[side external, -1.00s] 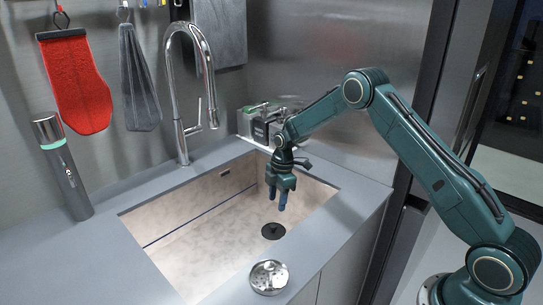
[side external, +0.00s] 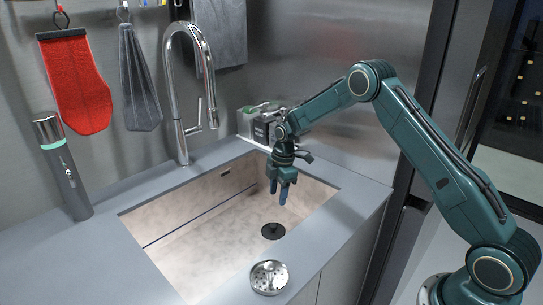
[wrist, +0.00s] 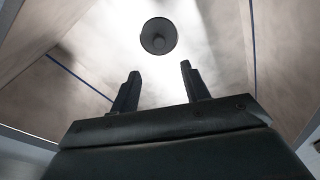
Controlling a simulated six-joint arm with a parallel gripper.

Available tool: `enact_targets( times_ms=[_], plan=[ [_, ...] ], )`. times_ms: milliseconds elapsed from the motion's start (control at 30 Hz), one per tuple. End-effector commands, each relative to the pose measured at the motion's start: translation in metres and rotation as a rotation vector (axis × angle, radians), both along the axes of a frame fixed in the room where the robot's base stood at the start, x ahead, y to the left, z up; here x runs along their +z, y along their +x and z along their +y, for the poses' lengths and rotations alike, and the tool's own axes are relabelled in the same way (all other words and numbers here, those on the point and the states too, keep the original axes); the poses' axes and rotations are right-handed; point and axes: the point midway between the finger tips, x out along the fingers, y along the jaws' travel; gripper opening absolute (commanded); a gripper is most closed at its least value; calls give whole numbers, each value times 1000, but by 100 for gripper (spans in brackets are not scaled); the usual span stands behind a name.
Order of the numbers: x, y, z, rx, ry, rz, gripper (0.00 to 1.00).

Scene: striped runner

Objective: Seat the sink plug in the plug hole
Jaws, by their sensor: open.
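The sink plug (side external: 273,231) is a dark round disc with a small knob on top, on the floor of the sink near its front right. In the wrist view the plug (wrist: 158,37) is beyond the fingertips. It looks level and centred at the plug hole, whose rim is hidden under or around it; I cannot tell how deep it sits. My gripper (side external: 278,194) hangs above the plug, pointing down, with a clear gap. In the wrist view my gripper (wrist: 159,70) has its two dark fingers apart with nothing between them.
The pale sink basin (side external: 190,215) is otherwise empty. A perforated metal strainer (side external: 269,278) lies on the grey front counter. A tall faucet (side external: 178,100) stands behind the sink, a dark flask (side external: 66,175) at left, and a caddy (side external: 262,125) behind my gripper.

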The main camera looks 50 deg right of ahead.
Motion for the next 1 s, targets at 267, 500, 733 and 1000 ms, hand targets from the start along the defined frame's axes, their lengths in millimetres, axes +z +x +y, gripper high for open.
enact_targets(
  times_ms=[267,500,733,1000],
  plan=[
    [61,-13,11,-108,-13,-33,46],
    [128,-42,25,-252,-20,-72,46],
    [183,-79,39,-392,-17,-112,46],
    [234,-131,54,-556,2,-158,46]
  ],
)
